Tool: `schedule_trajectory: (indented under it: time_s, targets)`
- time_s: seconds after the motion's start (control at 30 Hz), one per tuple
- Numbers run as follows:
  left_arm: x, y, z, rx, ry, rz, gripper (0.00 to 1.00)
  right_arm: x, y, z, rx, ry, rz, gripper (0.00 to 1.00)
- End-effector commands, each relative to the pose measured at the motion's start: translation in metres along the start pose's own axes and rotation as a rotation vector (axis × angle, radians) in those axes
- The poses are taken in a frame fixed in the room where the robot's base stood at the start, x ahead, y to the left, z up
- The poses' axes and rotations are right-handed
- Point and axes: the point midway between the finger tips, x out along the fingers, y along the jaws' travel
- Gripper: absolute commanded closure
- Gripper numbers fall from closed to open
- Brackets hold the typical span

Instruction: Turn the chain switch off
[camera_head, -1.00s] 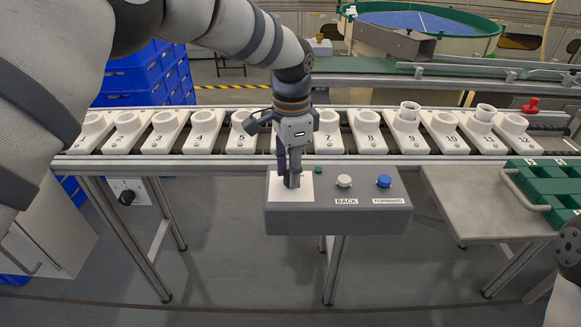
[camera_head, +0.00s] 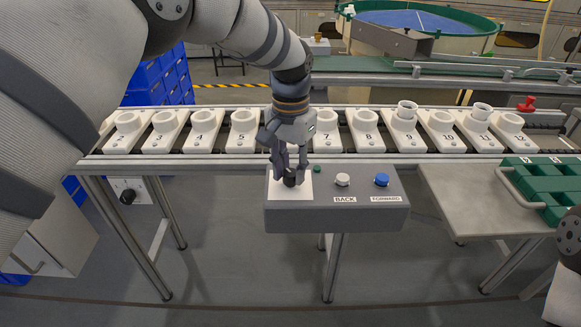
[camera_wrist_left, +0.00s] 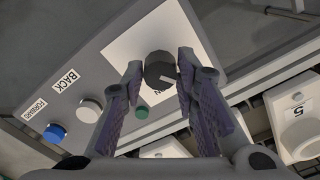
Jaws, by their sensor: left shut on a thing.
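The chain switch shows as a black round knob (camera_head: 290,180) on a white plate (camera_head: 275,187) at the left of a grey control box (camera_head: 335,217). In the left wrist view the knob (camera_wrist_left: 160,70) has a pale pointer line towards the lower right. My left gripper (camera_head: 289,174) points down at the box, with its fingers on both sides of the knob, shut on it. The plate's lettering is mostly hidden by a finger. My right gripper is not in view; only part of my right arm shows at the right edge.
The box also has a small green light (camera_head: 317,169), a white BACK button (camera_head: 342,180) and a blue FORWARD button (camera_head: 381,180). Behind it runs a row of numbered white holders (camera_head: 367,132), two with cups. A green crate (camera_head: 545,180) stands on a side table (camera_head: 470,200) at the right.

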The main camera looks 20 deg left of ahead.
Motion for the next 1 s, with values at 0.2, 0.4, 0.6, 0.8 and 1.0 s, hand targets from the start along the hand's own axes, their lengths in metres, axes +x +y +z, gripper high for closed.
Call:
schedule_trajectory:
  time_s: [0.2,0.4,0.6,0.8,1.0]
  targets:
    - [0.000,-0.001,-0.001,-0.019,0.003,-0.001,1.00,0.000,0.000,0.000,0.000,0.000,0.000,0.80]
    - [0.000,-0.001,-0.001,-0.020,0.003,-0.001,1.00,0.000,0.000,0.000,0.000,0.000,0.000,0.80]
    - [0.000,-0.001,-0.001,-0.020,0.003,-0.001,0.57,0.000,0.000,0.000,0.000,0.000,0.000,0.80]
    - [0.000,-0.001,0.000,-0.019,0.001,-0.001,0.52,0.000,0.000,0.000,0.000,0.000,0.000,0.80]
    - [-0.011,-0.001,-0.001,-0.019,0.004,-0.001,0.52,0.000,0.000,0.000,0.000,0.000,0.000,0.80]
